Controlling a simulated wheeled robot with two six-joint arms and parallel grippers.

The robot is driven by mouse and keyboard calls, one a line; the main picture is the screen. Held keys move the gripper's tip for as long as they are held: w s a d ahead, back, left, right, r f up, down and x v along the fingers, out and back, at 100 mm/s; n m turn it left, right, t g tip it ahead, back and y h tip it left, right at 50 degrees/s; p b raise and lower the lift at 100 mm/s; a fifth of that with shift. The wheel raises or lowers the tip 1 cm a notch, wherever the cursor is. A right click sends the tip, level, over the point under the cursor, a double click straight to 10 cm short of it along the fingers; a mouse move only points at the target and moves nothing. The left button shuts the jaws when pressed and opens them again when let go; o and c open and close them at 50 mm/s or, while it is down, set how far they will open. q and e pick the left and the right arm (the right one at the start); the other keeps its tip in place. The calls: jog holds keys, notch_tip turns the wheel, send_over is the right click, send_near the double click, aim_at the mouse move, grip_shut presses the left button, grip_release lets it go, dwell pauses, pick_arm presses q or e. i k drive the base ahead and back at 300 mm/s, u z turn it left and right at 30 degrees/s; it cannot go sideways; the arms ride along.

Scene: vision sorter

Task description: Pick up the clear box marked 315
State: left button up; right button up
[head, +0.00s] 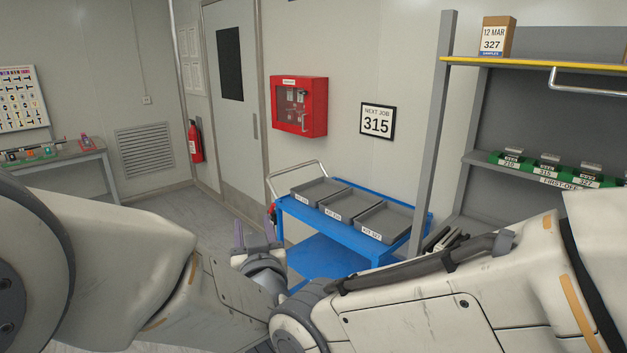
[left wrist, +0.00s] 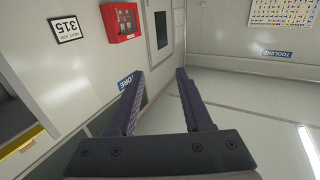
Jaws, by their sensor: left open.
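On the middle ledge of the grey rack at right in the head view stand several small units with green bases. The middle one reads 315 (head: 547,166); its upper part is small, and I cannot tell if it is a clear box. My left gripper (head: 255,236) is open and empty, its purple fingers raised left of the blue cart, far from the rack. The left wrist view shows both fingers apart (left wrist: 158,100) with nothing between them. My right arm crosses the lower right of the head view; its gripper is not seen.
A blue cart (head: 352,232) with three grey trays stands ahead. The rack (head: 447,110) has an upright post and a yellow-edged top shelf holding a cardboard box marked 327 (head: 496,36). A wall sign (head: 377,121) reads NEXT JOB 315. Floor (head: 190,212) is clear toward the door.

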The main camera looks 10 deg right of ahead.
aim_at(547, 161)
jog(key=z, duration=0.7)
jog(key=i, duration=1.45)
jog(key=z, duration=1.25)
jog(key=i, duration=0.75)
jog(key=z, duration=0.05)
